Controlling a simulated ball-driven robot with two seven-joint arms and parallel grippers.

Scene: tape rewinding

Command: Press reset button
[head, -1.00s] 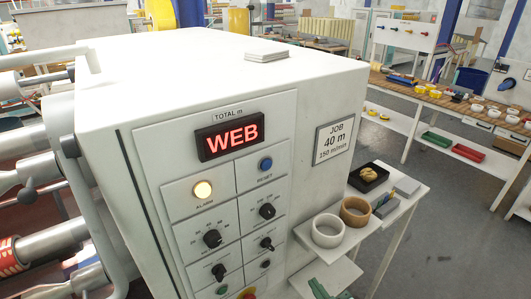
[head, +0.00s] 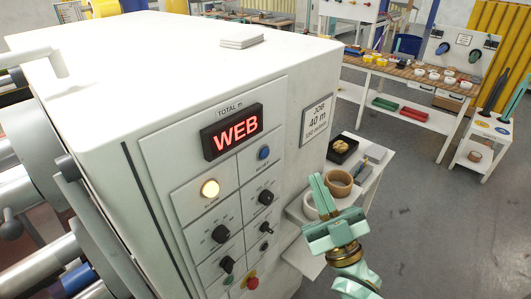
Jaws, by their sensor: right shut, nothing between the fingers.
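The blue reset button (head: 264,153) sits on the upper right of the control panel (head: 194,179), on the front of the white machine. Beside it to the left, the alarm lamp (head: 210,188) glows yellow-white. Above them the display (head: 232,131) reads "WEB" in red. My right gripper (head: 318,182) is shut and empty, in front of the side shelf, to the right of and below the reset button and apart from it. It hides part of the shelf. My left gripper is out of view.
Below the button are black knobs (head: 266,198) and a red emergency stop (head: 252,282). A side shelf (head: 376,160) holds a brown ring (head: 338,181), a white ring and a black tray (head: 342,150). A workbench (head: 400,69) stands behind.

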